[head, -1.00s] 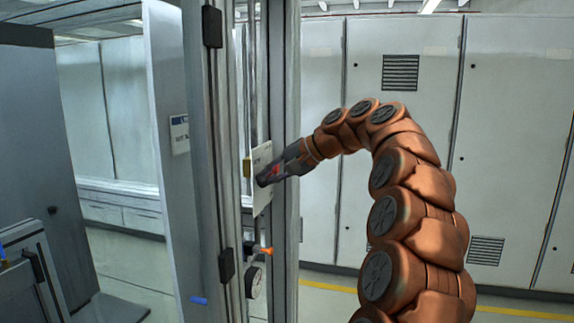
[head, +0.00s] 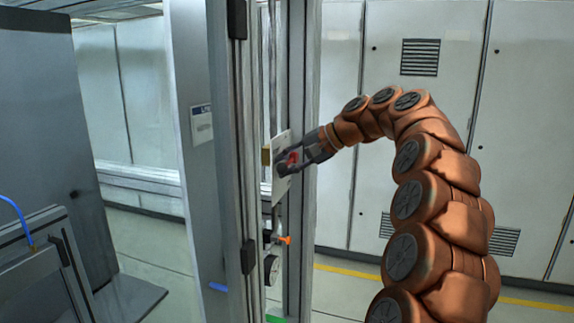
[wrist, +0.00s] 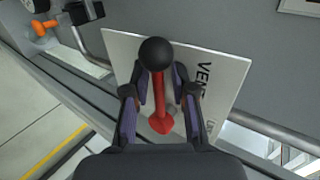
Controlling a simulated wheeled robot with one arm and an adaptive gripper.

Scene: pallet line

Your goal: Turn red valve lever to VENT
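The red valve lever (wrist: 159,95) has a black ball knob (wrist: 156,54) and stands out from a white label plate (wrist: 220,66). The word VENT is printed on the plate to the right of the lever; another word below it is mostly hidden by a finger. My gripper (wrist: 159,72) is open, with one finger on each side of the lever and visible gaps to the red shaft. In the head view my gripper (head: 289,165) is at the plate (head: 282,190), with red showing between the fingers.
A brass-coloured block (head: 266,156) sits at the plate's left edge. Below are an orange handle (head: 285,240) and a round gauge (head: 271,269). A metal post (head: 228,150) stands left of the plate. Grey cabinets (head: 350,60) line the back; floor between is clear.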

